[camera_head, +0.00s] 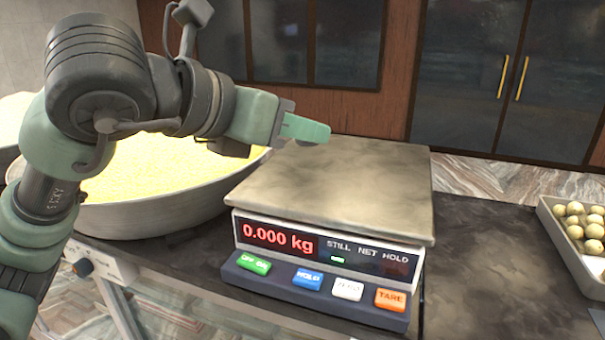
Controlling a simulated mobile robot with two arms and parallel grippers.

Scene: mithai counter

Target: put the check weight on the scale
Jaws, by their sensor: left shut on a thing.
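The scale (330,190) stands on the dark counter, with a wide, bare metal plate on top. Its red display reads 0.000 kg. My left gripper (305,131) reaches in from the left and is over the far left part of the plate. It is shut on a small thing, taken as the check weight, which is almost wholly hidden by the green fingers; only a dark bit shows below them. I cannot tell whether this thing touches the plate. No check weight shows elsewhere. My right gripper is not in view.
A large round pan (150,218) of yellow grains stands left of the scale, under my left arm. A tray (562,250) of round pale sweets is at the right edge. The dark counter (480,270) between scale and tray is clear. Dark glass-fronted cabinets stand behind.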

